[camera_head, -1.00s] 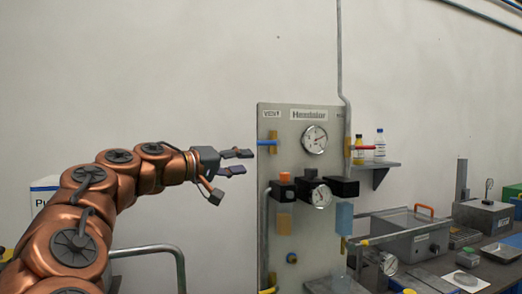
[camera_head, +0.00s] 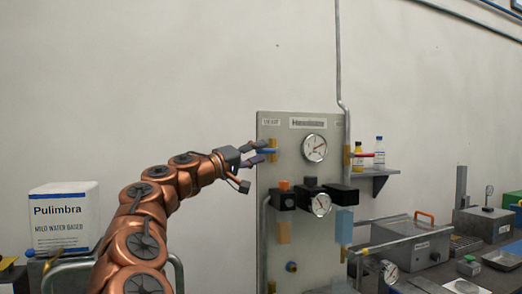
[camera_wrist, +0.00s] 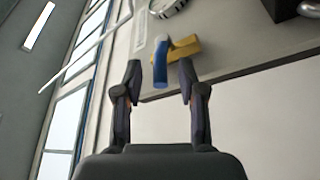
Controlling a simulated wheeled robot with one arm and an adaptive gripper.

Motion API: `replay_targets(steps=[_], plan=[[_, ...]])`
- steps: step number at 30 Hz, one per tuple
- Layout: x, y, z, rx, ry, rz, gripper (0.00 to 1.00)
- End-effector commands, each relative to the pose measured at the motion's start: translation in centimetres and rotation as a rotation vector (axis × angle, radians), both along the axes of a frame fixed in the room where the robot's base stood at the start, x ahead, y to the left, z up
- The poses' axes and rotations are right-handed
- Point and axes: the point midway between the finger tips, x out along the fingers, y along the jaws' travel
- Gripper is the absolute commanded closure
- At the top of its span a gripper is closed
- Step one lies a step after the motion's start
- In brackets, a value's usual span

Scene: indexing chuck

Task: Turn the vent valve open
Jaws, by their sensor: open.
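The vent valve has a blue lever (camera_head: 266,151) on a brass body (camera_head: 273,155) at the upper left of the grey panel, under a small label that seems to read VENT. In the wrist view the blue lever (camera_wrist: 160,62) points toward me, with the brass body (camera_wrist: 184,49) behind it. My gripper (camera_head: 257,151) is open at the panel's left edge. In the wrist view my gripper (camera_wrist: 159,72) has one finger on each side of the lever's near end, with gaps visible on both sides. I cannot tell whether either finger touches it.
The panel (camera_head: 300,245) carries an upper gauge (camera_head: 314,148), a lower gauge (camera_head: 320,205), black blocks, and a red-handled valve (camera_head: 365,155) at right. A shelf (camera_head: 378,172) with two bottles is beyond. A white Pulimbra container (camera_head: 64,220) stands at left.

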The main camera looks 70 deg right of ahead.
Motion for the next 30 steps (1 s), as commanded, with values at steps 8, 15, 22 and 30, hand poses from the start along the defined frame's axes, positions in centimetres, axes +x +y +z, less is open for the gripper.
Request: replay_targets(steps=[8, 15, 22, 30], plan=[[-0.70, -1.24, 0.27, 0.001, -0.001, 0.000, 0.60], [-0.71, -1.23, 0.25, 0.001, -0.001, 0.000, 0.63], [-0.68, -1.22, 0.24, 0.001, -0.001, 0.000, 0.87], [-0.69, -1.21, 0.26, 0.001, 0.000, 0.001, 1.00]])
